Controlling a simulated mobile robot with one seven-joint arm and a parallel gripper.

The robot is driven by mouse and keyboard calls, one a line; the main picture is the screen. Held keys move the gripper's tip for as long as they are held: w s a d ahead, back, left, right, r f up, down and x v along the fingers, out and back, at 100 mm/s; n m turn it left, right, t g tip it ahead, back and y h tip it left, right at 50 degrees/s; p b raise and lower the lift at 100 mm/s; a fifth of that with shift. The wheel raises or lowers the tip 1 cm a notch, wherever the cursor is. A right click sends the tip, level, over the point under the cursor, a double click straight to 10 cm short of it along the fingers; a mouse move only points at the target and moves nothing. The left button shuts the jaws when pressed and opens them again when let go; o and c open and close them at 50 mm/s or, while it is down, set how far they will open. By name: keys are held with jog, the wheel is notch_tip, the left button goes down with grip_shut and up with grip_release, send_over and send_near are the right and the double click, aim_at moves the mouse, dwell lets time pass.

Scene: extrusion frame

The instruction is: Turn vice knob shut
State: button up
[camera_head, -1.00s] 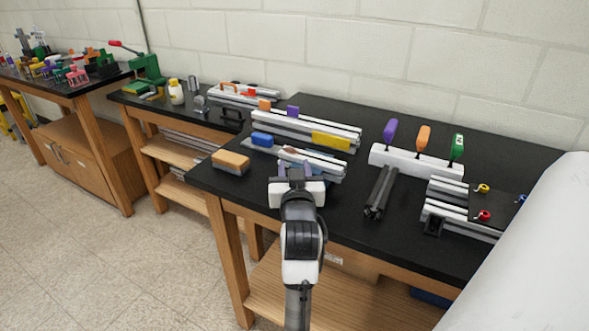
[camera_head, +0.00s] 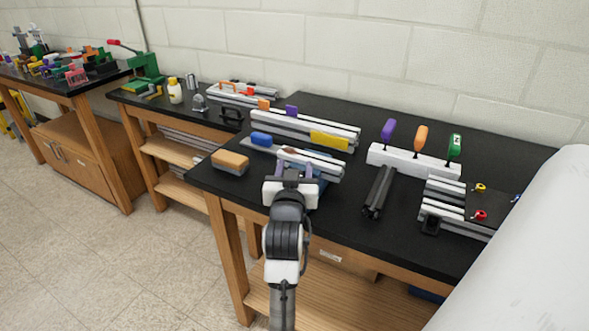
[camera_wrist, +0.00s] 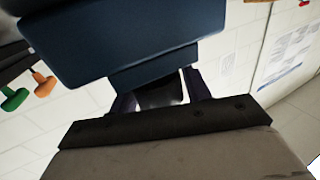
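A blue block-like body, apparently the vice (camera_head: 321,184), is on the bench's front edge area, partly hidden behind my gripper (camera_head: 297,168). In the wrist view a large dark blue body (camera_wrist: 130,40) fills the top, close to my gripper (camera_wrist: 160,94). My two fingers are spread apart. A dark piece (camera_wrist: 160,92), possibly the knob, shows between them, with a light gap beside the right finger. I cannot tell whether either finger touches it.
An orange-topped brush block (camera_head: 230,160) lies left of my gripper. Aluminium extrusions (camera_head: 290,130) lie behind it.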

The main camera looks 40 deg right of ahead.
jog(key=shift+o, duration=1.1)
jog(key=shift+s, duration=0.1)
jog(key=p+v, duration=0.8)
jog(key=v, duration=0.5)
jog(key=shift+s+a, duration=0.2)
jog(key=shift+a, duration=0.1)
jog(key=shift+w+r, duration=0.1)
